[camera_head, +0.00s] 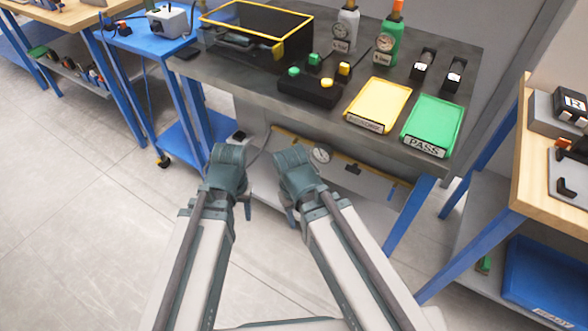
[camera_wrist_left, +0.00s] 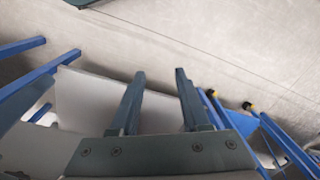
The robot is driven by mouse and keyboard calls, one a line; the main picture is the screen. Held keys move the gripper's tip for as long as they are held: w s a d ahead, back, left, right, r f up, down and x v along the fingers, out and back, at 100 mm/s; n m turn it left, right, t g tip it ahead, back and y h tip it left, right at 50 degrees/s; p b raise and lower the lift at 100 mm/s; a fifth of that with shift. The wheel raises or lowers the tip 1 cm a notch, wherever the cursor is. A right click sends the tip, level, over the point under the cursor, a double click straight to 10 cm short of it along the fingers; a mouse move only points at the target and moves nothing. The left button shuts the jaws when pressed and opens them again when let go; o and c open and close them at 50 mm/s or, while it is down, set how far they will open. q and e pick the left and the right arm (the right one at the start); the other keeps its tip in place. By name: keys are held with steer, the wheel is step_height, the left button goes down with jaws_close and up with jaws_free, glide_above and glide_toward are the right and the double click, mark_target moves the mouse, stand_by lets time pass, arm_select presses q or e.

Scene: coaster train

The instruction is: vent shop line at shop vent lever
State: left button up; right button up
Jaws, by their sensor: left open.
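A pale panel (camera_head: 335,177) under the dark workbench carries a round gauge (camera_head: 320,155) and a small black part (camera_head: 352,168); I cannot tell whether that part is the shop vent lever. My left gripper (camera_wrist_left: 158,75) is open and empty in the left wrist view, with two dark fingers apart above the floor and a grey shelf. In the head view my two wrists are side by side in front of the bench, short of the panel. My right gripper (camera_head: 279,196) is mostly hidden by its wrist, so its jaws do not show clearly.
The dark workbench (camera_head: 232,89) holds a yellow-rimmed black bin (camera_head: 250,45), a button box (camera_head: 306,91), two gauge bottles, a yellow tray (camera_head: 378,104) and a green PASS tray (camera_head: 432,125). A wooden bench stands right. Open tiled floor (camera_head: 80,220) lies left.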

arm_select(q)
steer(key=w+a+f+n+t+h+b, duration=0.1)
steer(key=w+f+n+h+b, duration=0.15)
steer(key=f+b, duration=0.8)
steer(key=w+f+n+t+h+b, duration=0.1)
steer(key=w+f+n+b, duration=0.15)
steer(key=f+b, duration=0.75)
steer(key=w+d+r+n+t+h, duration=0.65)
steer(key=d+r+n+h, duration=0.3)
steer(key=n, duration=0.55)
steer(key=w+a+r+n+t+h, duration=0.1)
steer(key=w+a+r+n+t, duration=0.1)
steer(key=r+n, duration=0.6)
steer(key=shift+w+r+n+t+b, duration=0.3)
steer(key=shift+w+r+t+b, duration=0.2)
steer(key=shift+t, duration=0.25)
steer(key=shift+d, duration=0.1)
